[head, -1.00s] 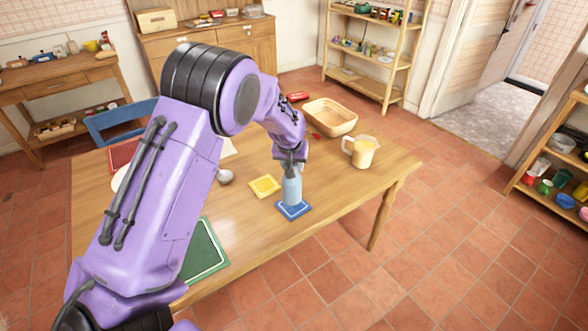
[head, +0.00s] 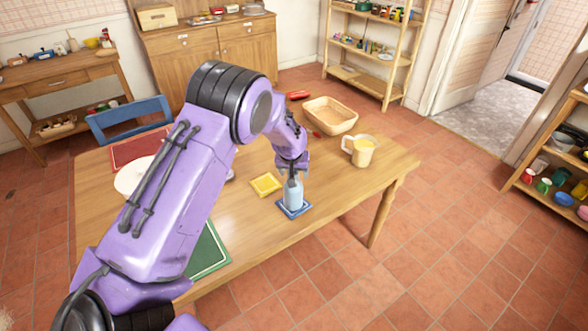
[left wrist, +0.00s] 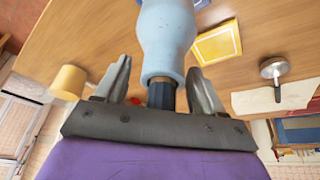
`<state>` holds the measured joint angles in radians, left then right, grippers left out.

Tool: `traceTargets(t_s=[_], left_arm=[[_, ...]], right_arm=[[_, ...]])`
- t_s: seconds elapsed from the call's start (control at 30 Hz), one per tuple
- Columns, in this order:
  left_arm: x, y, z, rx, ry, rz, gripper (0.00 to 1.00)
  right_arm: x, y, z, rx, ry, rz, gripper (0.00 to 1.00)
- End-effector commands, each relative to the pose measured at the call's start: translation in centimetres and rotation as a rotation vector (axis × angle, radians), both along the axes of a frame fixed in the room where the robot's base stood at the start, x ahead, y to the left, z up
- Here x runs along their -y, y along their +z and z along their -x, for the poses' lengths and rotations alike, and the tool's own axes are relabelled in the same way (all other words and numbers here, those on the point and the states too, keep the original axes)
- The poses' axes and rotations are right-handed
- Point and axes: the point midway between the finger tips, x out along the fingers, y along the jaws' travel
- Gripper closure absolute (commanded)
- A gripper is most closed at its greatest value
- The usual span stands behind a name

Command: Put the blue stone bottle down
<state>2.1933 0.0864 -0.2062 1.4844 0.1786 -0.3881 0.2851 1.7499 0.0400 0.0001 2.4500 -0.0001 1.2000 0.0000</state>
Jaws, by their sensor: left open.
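The blue stone bottle (head: 293,195) stands upright on a blue coaster (head: 284,208) with a white border, near the table's right front part. In the left wrist view the pale blue bottle (left wrist: 166,38) shows with its dark neck between the fingers. My left gripper (head: 292,172) is above the bottle, around its neck. In the left wrist view its fingers (left wrist: 158,88) are open, with a gap on each side of the neck. My right gripper is not in view.
A yellow coaster (head: 265,184) lies left of the bottle. A mug (head: 362,153) and a wicker basket (head: 331,115) stand behind it on the wooden table (head: 240,215). A green mat (head: 209,252) and a white plate (head: 131,178) lie to the left.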

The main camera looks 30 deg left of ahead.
Motion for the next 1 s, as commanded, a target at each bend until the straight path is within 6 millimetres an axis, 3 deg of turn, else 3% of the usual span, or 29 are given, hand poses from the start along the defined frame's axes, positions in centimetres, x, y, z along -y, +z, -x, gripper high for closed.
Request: traceTargets(t_s=[0.5, 0.67, 1.0], left_arm=[[1.6, 10.1, 3.6, 0.003, 0.0, 0.0, 0.31], [1.8, 11.2, 4.1, 0.001, 0.001, 0.0, 0.31], [1.8, 11.2, 4.1, 0.0, 0.0, 0.0, 0.31]], right_arm=[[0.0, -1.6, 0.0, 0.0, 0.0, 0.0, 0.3], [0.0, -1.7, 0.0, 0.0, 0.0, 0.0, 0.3], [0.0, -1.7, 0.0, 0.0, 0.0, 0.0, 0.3]])
